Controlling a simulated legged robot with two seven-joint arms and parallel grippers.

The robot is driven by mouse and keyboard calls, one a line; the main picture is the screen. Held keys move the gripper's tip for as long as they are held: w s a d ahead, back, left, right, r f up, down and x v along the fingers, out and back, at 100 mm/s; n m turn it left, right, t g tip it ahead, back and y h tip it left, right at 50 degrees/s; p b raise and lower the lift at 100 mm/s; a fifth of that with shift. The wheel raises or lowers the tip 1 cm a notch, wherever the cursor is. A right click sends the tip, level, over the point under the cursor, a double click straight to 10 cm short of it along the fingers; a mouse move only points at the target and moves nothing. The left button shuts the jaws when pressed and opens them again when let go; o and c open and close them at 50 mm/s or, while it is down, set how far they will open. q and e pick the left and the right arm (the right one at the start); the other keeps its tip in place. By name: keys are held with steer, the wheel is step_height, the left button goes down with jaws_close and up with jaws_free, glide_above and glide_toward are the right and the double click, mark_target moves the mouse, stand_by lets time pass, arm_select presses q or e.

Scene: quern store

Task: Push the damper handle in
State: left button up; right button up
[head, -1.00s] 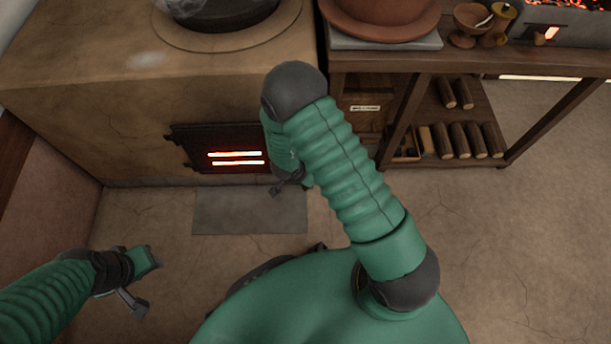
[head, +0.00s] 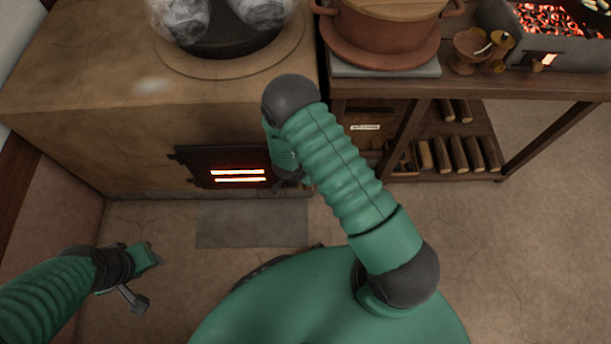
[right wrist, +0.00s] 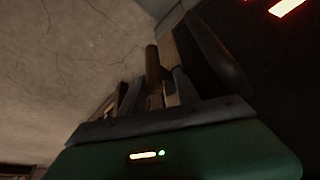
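The stove's dark iron fire door (head: 225,167), with two glowing slots, is in the clay front wall in the head view. My right gripper (head: 288,182) is low beside the door's right edge, mostly hidden by my own arm. In the right wrist view, a short brown upright piece (right wrist: 152,65), which looks like the damper handle, stands between or just beyond my right gripper's fingers (right wrist: 152,88). The fingers look apart; I cannot tell whether they touch it. My left gripper (head: 148,275) hangs over the floor at the left, away from the stove; its fingers are too small to read.
A dark plate (head: 252,223) lies on the floor before the stove. A wooden table (head: 480,85) at the right carries a clay pot (head: 385,38) and a charcoal grill (head: 560,60), with logs (head: 458,154) on its lower shelf. The floor at right is clear.

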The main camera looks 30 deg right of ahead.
steer(key=shift+s+d, duration=0.1)
steer(key=shift+d, duration=0.05)
steer(key=shift+r, duration=0.15)
steer(key=p+v, duration=1)
steer(key=v, duration=0.6)
steer(key=shift+r, duration=0.15)
